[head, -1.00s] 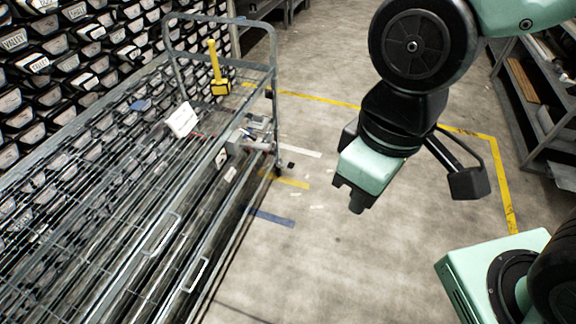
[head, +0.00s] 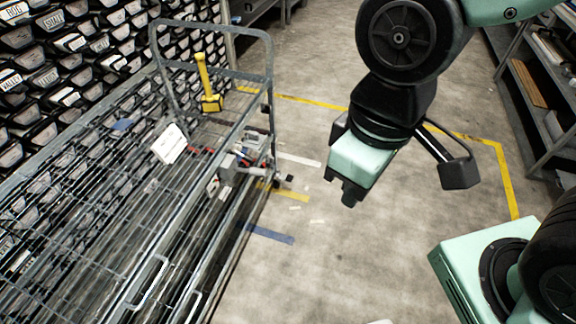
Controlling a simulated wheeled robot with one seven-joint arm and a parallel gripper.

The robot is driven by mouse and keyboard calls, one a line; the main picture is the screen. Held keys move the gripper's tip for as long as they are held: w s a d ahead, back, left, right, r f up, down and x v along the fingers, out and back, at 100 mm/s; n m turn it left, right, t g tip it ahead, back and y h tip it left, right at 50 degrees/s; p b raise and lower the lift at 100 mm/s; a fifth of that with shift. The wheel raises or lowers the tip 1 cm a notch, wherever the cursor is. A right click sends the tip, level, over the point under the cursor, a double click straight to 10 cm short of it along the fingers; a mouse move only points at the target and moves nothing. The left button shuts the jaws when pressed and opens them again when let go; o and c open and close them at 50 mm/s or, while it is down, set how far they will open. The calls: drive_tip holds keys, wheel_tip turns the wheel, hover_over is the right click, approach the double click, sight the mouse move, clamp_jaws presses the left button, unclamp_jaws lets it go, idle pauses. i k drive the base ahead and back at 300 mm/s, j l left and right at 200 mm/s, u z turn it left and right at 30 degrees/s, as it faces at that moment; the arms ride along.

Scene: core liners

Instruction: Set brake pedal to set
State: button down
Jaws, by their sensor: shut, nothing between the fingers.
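A grey wire-mesh cart (head: 160,262) with a tubular end frame fills the left of the head view.
A yellow upright handle on a yellow and black base (head: 211,102) and a white card (head: 170,144) are on the cart. Shelving (head: 535,90) stands at the right. The concrete floor (head: 320,260) between is clear, with yellow, white and blue tape marks.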

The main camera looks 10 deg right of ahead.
sight(287, 178)
drive_tip(key=i+l, duration=0.15)
drive_tip(key=i, duration=0.3)
drive_tip(key=i+l+u, duration=0.1)
drive_tip(key=i, duration=0.4)
drive_tip(key=i+l, duration=0.25)
drive_tip(key=i, duration=0.2)
drive_tip(key=u, duration=0.05)
